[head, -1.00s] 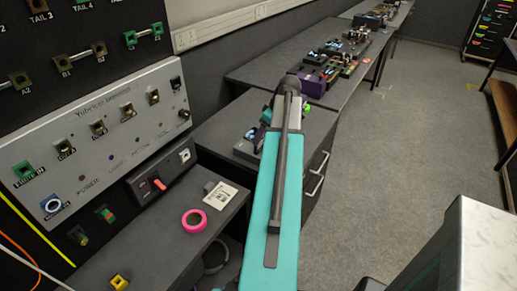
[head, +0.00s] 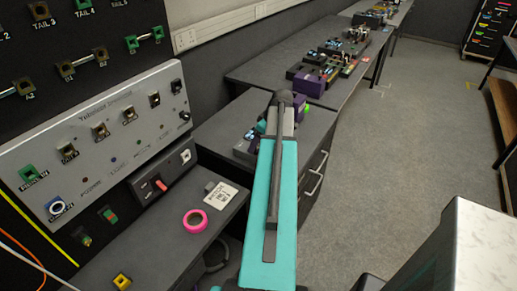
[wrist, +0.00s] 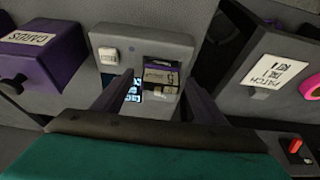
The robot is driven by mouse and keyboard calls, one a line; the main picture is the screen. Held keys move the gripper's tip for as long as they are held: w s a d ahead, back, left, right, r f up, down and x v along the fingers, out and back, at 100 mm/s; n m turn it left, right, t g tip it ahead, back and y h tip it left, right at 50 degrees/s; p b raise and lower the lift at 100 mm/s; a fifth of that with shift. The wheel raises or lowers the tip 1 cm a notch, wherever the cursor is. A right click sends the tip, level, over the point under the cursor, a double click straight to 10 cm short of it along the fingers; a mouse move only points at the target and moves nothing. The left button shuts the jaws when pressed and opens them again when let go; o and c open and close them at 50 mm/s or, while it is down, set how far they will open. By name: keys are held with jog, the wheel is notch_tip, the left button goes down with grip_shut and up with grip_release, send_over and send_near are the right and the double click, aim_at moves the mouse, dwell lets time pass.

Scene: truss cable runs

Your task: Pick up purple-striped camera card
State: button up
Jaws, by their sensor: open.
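In the wrist view a grey device (wrist: 110,40) lies ahead of my gripper (wrist: 160,80). It has a recess holding a pale, card-like piece with a dark purple band (wrist: 160,77), which seems to be the purple-striped camera card. My gripper is open, with one dark finger to each side of this piece, apart from it as far as I can tell. Small lit blue-white marks (wrist: 134,90) show beside the left finger. The lower part of the device is hidden by my gripper. In the head view my arm hides the gripper.
A purple box labelled CARDS (wrist: 35,55) stands close left in the wrist view. A PATCH label (wrist: 272,78) and pink tape ring (wrist: 310,87) lie right. In the head view the tape ring (head: 195,220) lies on the lower shelf, and the wall panel (head: 100,135) rises at left.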

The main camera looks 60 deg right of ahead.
dwell(0.3)
jog(key=c, duration=1.2)
jog(key=shift+r, duration=0.2)
jog(key=shift+c, duration=0.2)
jog(key=shift+r+b, duration=0.6)
jog(key=shift+r, duration=0.5)
jog(key=s+d+r+b, duration=0.1)
jog(key=s+d+b, duration=0.1)
jog(key=s, duration=0.5)
jog(key=s+d+r+b, duration=0.1)
jog(key=s+d+b, duration=0.1)
jog(key=s+d, duration=0.2)
jog(key=s, duration=0.3)
jog(key=shift+s+d+r, duration=0.2)
jog(key=shift+s+r, duration=0.05)
jog(key=shift+s, duration=0.1)
jog(key=shift+s, duration=0.15)
